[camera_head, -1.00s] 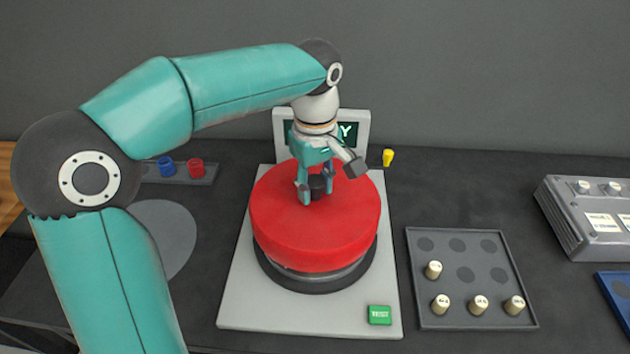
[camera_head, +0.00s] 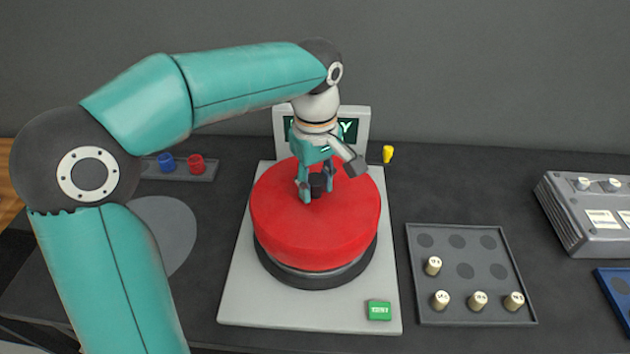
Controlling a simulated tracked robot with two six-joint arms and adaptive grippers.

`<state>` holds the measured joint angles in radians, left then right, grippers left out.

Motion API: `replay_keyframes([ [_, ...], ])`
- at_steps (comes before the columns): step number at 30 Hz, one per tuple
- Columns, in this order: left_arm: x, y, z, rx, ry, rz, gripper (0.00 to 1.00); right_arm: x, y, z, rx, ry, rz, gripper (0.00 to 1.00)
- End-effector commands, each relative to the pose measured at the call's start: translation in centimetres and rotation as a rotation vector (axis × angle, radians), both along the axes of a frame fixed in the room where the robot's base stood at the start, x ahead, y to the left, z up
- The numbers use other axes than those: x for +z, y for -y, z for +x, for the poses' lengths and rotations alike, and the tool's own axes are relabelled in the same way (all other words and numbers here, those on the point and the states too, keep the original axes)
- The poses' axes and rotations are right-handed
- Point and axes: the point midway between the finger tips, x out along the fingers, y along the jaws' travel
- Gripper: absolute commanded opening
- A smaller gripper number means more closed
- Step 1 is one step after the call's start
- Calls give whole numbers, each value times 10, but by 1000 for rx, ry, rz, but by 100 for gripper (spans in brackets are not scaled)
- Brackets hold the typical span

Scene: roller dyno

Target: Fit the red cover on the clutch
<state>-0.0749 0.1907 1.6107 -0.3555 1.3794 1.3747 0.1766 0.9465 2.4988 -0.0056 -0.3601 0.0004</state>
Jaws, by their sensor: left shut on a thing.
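The red cover (camera_head: 315,235) is a wide round cap with a dark knob (camera_head: 318,185) on its top. It sits over the clutch (camera_head: 318,275), whose dark and grey lower rim shows below the cover's edge on the light grey base plate (camera_head: 240,305). Most of the clutch is hidden under the cover. My left gripper (camera_head: 316,190) is above the middle of the cover and shut on its knob. I cannot tell whether the cover is fully seated. My right gripper is not in view.
A green button (camera_head: 379,311) is on the plate's front right corner, and a screen (camera_head: 350,125) stands behind. A grey tray (camera_head: 470,315) with several cream pegs lies to the right. A small rack (camera_head: 180,175) with a blue and a red piece is at the left. A grey control box (camera_head: 590,235) stands far right.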

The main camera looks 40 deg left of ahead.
Motion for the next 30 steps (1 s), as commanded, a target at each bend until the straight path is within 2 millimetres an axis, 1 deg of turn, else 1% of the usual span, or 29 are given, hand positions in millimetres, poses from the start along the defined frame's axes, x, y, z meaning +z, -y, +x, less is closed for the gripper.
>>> replay_keyframes([
  [9,-1,0,0,0,1,0,0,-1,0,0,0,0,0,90],
  [30,-18,1,0,-1,0,0,0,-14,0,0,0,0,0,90],
])
